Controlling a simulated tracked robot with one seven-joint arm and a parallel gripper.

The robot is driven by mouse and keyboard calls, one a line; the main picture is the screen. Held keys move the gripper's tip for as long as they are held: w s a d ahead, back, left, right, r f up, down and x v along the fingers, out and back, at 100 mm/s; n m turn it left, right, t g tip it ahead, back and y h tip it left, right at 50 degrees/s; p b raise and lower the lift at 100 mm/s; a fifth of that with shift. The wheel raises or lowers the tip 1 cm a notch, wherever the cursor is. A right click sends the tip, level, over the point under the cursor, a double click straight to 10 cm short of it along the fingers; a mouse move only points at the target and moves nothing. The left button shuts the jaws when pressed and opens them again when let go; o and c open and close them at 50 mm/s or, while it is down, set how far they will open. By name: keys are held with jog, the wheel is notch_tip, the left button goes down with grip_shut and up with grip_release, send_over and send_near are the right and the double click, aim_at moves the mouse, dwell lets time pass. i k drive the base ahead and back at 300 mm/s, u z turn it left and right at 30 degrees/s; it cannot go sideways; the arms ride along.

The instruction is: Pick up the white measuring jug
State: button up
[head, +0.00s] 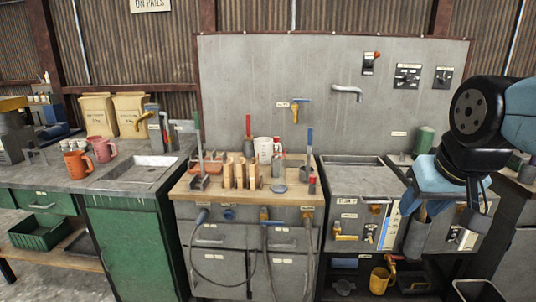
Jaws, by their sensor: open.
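The white measuring jug (263,149) stands upright near the back of the wooden-topped bench, close to the grey panel. Small bottles stand at its right and partly cover its lower right side. Wooden uprights stand in front and to its left and hide part of its base. I cannot make out its handle clearly. My gripper (476,197) hangs at the far right, pointing down, well away from the jug. It is open, with nothing seen in it, though its fingers are small and dark here.
The wooden top (190,189) is crowded with upright tools, including a red-handled one (248,130) and a blue-handled one (309,142). A tap (347,92) juts from the panel. A yellow jug (379,281) is low at right.

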aim_at(263, 146)
jog(key=k, duration=0.6)
jog(key=u, duration=0.55)
jog(key=i, duration=0.85)
jog(key=u, duration=0.65)
jog(key=i, duration=1.75)
jog(key=z, duration=0.55)
jog(key=k, duration=0.9)
jog(key=z, duration=0.2)
jog(key=i, duration=0.25)
